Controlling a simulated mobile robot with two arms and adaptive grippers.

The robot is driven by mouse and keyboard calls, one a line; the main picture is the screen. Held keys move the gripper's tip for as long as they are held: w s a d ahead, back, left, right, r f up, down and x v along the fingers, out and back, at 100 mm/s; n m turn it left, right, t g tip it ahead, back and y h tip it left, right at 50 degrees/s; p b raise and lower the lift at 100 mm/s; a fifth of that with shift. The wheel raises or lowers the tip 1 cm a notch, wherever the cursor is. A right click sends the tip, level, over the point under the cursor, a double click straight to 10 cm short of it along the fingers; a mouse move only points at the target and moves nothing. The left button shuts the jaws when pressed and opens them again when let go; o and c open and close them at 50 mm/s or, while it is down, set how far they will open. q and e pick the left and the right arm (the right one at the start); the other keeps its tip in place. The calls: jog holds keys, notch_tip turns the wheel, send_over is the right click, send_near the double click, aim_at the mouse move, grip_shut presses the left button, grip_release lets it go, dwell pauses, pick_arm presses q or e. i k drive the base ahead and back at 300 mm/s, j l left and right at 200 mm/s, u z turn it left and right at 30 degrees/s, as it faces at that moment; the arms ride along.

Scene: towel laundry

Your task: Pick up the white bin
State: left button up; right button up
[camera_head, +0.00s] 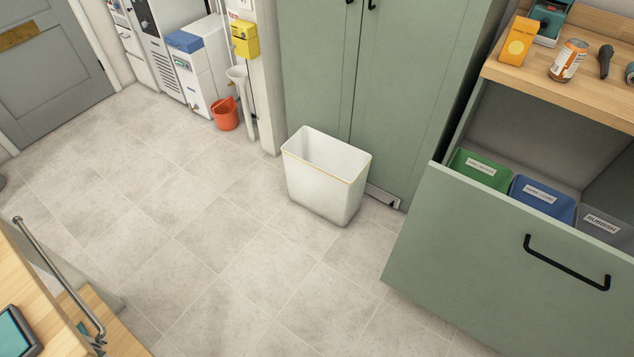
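The white bin (322,186) stands upright on the tiled floor, in front of the tall green cupboard. It is an open-topped, tapered bin with a thin yellowish line along its rim. It looks empty as far as I can see inside. Neither of my grippers shows in the head view, so nothing is seen touching the bin.
The tall green cupboard (386,85) is shut behind the bin. To the right, a drawer (500,255) is pulled out, holding green (478,172), blue (541,198) and grey (606,226) bins. A red bucket (226,115) stands left. The floor (215,225) in front is clear.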

aim_at(326, 176)
jog(key=z, duration=1.55)
jog(key=i+j, duration=0.1)
jog(key=j, duration=0.15)
jog(key=i+j, duration=0.1)
jog(key=j, duration=0.15)
jog(key=u, duration=0.05)
